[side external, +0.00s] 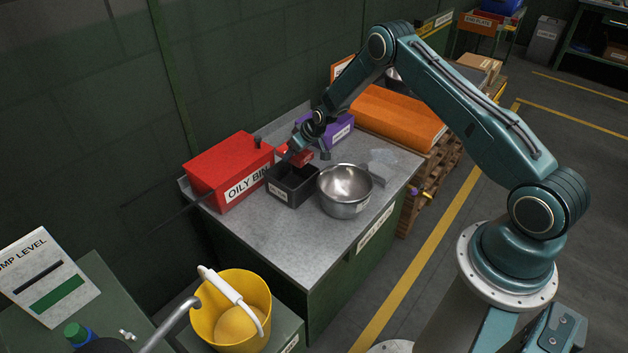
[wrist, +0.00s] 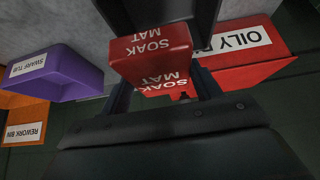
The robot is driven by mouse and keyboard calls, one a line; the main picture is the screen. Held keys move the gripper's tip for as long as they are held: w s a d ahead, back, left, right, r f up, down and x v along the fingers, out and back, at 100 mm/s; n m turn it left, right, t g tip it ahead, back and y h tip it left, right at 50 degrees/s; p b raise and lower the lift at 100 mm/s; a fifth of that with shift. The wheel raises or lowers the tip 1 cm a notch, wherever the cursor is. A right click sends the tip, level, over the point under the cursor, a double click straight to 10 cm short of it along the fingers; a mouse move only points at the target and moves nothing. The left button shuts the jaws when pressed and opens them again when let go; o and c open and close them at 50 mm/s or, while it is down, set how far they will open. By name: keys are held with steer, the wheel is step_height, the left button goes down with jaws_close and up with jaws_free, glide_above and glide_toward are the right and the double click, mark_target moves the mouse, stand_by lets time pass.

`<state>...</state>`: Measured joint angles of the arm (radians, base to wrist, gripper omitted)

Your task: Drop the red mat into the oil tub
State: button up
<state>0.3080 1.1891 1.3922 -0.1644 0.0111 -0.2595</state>
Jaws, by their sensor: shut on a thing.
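The red mat, a block lettered "SOAK MAT" (wrist: 150,52), is between the two fingers of my gripper (wrist: 162,92) in the wrist view. My gripper (side external: 303,153) is shut on it in the side view, where the red mat (side external: 309,153) is partly hidden by the fingers. It is held above the bench at the back edge of an open black tub (side external: 292,197). The tub's label is too small to read, so I cannot confirm that it is the oil tub. A dark wall of what looks like this tub (wrist: 205,12) shows at the top of the wrist view.
The red oily bin (side external: 222,165) stands left of the black tub, and a steel bowl (side external: 345,187) right of it. The purple swarf tub (side external: 340,131) is behind. An orange bin (wrist: 20,120) shows at the wrist view's left. The bench front (side external: 290,240) is clear.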

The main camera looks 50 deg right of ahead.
steer(key=shift+f, duration=0.15)
steer(key=o, duration=1)
steer(key=shift+v, duration=6.95)
